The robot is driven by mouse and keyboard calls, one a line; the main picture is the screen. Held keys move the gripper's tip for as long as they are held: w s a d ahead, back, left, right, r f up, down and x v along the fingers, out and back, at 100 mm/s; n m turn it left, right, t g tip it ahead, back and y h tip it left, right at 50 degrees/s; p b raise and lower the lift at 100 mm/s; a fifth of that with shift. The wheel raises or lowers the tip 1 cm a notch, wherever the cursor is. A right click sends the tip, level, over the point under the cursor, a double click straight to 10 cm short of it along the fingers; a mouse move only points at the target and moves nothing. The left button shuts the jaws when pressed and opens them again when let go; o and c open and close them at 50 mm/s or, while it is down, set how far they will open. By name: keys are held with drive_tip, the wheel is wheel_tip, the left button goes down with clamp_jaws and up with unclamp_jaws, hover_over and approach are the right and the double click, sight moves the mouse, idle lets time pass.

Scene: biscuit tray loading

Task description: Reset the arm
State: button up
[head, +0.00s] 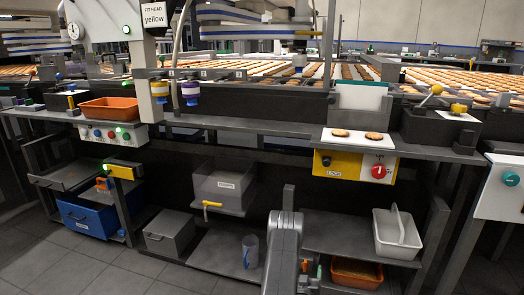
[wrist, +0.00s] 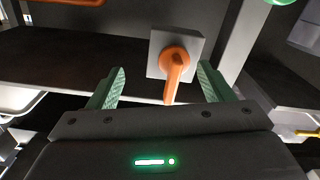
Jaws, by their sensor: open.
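My gripper (wrist: 161,72) is open in the wrist view, with its two green ribbed fingers spread wide. An orange handle (wrist: 175,68) on a grey square plate (wrist: 157,45) shows between the fingers, nearer the right one. The handle points down towards the gripper body. A gap shows on both sides of it, and I see nothing gripped. How far the handle is beyond the fingertips I cannot tell. In the head view my arm (head: 285,240) rises at the bottom centre.
A shelf table (head: 240,125) crosses the front, with an orange tray (head: 108,109) at left and biscuits on a white board (head: 345,146) at right. Below are a white basket (head: 397,236), an orange bin (head: 357,272), a mug (head: 250,252) and a blue box (head: 85,215). Floor is clear at lower left.

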drive_tip(key=shift+d+f+m, duration=0.1)
drive_tip(key=shift+f+m, duration=0.05)
drive_tip(key=shift+m, duration=1.15)
